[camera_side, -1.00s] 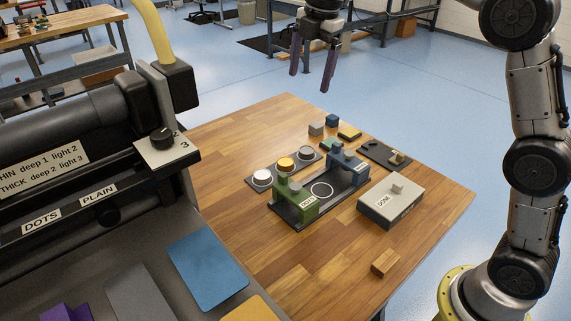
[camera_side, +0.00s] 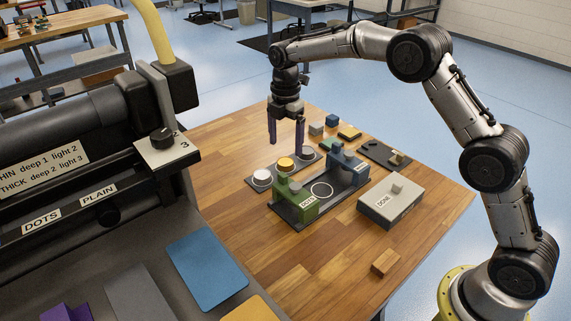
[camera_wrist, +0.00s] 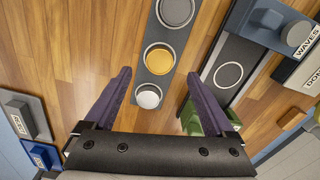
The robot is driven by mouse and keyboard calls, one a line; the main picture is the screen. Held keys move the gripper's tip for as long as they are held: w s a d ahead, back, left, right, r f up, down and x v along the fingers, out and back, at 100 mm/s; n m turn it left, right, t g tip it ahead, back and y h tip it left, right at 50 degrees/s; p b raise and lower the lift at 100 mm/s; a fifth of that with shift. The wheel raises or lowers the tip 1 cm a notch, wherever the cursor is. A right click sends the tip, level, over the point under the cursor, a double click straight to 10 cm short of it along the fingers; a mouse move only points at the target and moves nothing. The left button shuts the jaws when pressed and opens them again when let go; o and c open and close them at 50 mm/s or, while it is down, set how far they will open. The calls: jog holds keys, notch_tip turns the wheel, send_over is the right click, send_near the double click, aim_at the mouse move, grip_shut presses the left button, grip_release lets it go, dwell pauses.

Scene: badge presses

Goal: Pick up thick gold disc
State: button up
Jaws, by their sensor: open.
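The gold disc (camera_side: 285,163) sits in the middle place of a narrow grey tray (camera_wrist: 141,80), between a white disc (camera_side: 262,177) and a grey disc (camera_wrist: 176,10). In the wrist view the gold disc (camera_wrist: 159,60) shows whole, its thickness hard to judge from above. My gripper (camera_side: 286,146) points down over the tray, open and empty. In the wrist view its purple fingers (camera_wrist: 158,74) stand apart on either side of the tray, with the gold and white discs showing between them. The fingers appear to be above the discs, not touching them.
A press base with a green DOTS block (camera_side: 296,201) and a blue block (camera_side: 347,166) stands beside the tray. A grey DONE box (camera_side: 391,203) is right of it. Small coloured blocks lie behind. Bare wood (camera_wrist: 75,50) lies left of the tray in the wrist view.

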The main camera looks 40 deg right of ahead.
aim_at(285, 161)
jog(key=shift+f, duration=2.8)
jog(key=c, duration=1.4)
grip_shut()
jog(key=shift+r, duration=0.15)
